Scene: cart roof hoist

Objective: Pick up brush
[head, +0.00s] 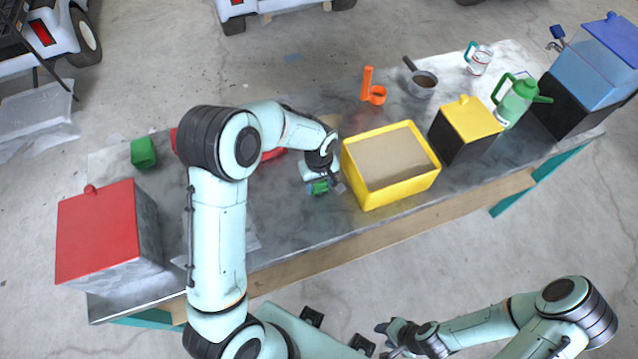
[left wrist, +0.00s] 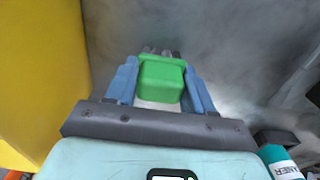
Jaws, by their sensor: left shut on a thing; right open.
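The brush (head: 320,188) looks like a small green block; in the left wrist view its green body (left wrist: 161,80) shows with grey bristle-like ends at its far side. My left gripper (left wrist: 160,72) is shut on it, one blue finger on each side. In the head view my left gripper (head: 325,186) is over the table, just left of the yellow bin. I cannot tell whether the brush touches the tabletop. My right gripper (head: 387,340) is open and empty, low in front of the table.
The open yellow bin (head: 412,181) stands close beside my left gripper. A red-lidded box (head: 95,230) and green block (head: 143,152) are left. An orange holder (head: 377,95), pot (head: 424,82), yellow-lidded box (head: 468,118), green jug (head: 513,103) and blue container (head: 590,65) stand right.

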